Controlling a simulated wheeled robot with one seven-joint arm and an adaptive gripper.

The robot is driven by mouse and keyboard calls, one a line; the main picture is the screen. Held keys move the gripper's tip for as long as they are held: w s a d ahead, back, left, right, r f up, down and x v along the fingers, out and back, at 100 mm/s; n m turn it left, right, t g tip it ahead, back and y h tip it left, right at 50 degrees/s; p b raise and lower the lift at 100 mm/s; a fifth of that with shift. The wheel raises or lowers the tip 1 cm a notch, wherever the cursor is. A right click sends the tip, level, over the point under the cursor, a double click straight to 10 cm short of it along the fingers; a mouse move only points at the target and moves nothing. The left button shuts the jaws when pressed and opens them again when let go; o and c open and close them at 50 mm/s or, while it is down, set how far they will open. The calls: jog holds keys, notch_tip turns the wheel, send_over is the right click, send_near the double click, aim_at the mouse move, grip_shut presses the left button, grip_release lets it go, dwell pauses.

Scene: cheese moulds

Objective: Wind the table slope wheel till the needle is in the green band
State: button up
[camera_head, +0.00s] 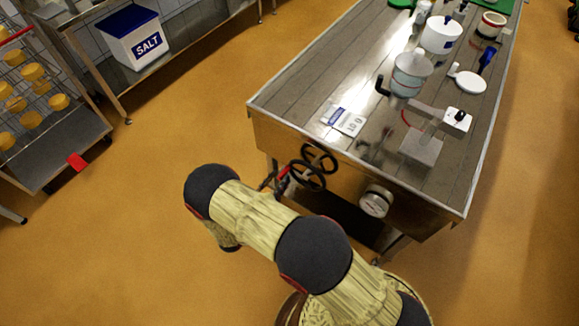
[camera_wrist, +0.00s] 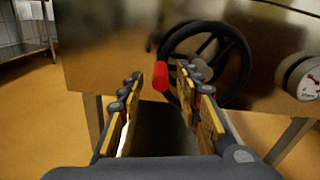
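The black slope wheel (camera_head: 307,175) is on the front panel of the steel table; it also shows in the wrist view (camera_wrist: 238,62). A second, similar ring just above it may be its reflection. Its red handle (camera_wrist: 161,76) sticks out at the rim's left side. My gripper (camera_wrist: 160,88) is open, its fingers pointing at the wheel, with the red handle in line with the gap between the fingertips. I cannot tell whether they touch it. The round white gauge (camera_head: 376,202) is right of the wheel, partly cut off in the wrist view (camera_wrist: 304,78). Its needle and green band are too small to read.
The table top (camera_head: 290,90) carries a white card (camera_head: 343,120), a clear pot (camera_head: 410,74), a small scale-like device (camera_head: 422,148) and several white vessels. A salt bin (camera_head: 130,36) and a cheese rack (camera_head: 50,150) stand at the left. Floor left of the table is clear.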

aim_at(288, 167)
jog(key=b+x, duration=0.1)
jog(key=x, duration=0.5)
jog(key=shift+w+d, duration=0.25)
jog(key=shift+w, duration=0.1)
jog(key=shift+c, duration=0.7)
grip_shut()
